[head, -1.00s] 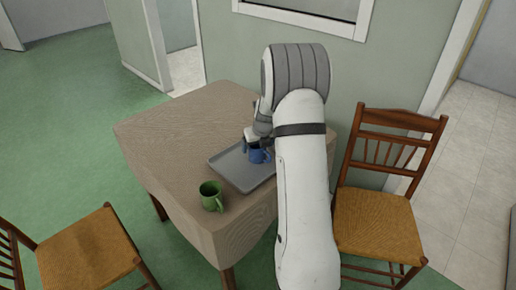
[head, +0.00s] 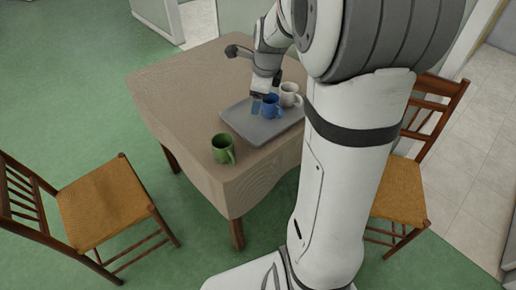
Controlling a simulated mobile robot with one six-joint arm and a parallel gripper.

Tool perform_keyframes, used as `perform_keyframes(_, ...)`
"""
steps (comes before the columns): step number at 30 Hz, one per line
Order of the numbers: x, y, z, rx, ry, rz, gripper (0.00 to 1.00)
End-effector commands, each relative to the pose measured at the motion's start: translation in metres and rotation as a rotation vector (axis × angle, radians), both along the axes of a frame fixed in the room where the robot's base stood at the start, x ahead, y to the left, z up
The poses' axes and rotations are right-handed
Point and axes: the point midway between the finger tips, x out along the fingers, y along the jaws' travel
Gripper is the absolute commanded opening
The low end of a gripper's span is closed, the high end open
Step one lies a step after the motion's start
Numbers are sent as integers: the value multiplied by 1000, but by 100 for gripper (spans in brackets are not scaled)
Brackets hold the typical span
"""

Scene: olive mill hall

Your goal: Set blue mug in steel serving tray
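The blue mug (head: 271,107) is at the steel serving tray (head: 256,132), over its back part. I cannot tell whether it rests on the tray floor or hangs just above it. The grey tray lies flat on the table. My gripper (head: 264,97) points down at the blue mug's left and back side, its fingertips at or touching the mug. The fingers are small and partly hidden, so their opening and any hold on the mug are unclear.
A white mug (head: 291,94) stands just right of the blue mug, close to it. A green mug (head: 222,149) stands on the cloth-covered table (head: 180,97) in front of the tray. Wooden chairs stand left (head: 100,205) and right (head: 402,187). The table's left side is clear.

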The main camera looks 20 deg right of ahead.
Motion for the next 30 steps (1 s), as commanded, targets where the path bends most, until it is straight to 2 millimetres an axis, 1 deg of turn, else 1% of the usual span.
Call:
perform_keyframes(1, -16, 13, 8, -44, 2, 140, 82)
perform_keyframes(3, -38, 28, 14, -112, 13, 355, 82)
perform_keyframes(5, -58, 40, 18, -167, 20, 539, 82)
perform_keyframes(9, -105, 64, 25, -293, 36, 968, 82)
perform_keyframes(15, -169, 87, 25, -454, 51, 1554, 82)
perform_keyframes(18, -193, 93, 22, -510, 55, 1778, 82)
perform_keyframes(21, -209, 96, 19, -547, 59, 1932, 82)
perform_keyframes(24, -217, 94, 18, -567, 59, 2014, 82)
perform_keyframes(30, -219, 94, 17, -571, 61, 2042, 82)
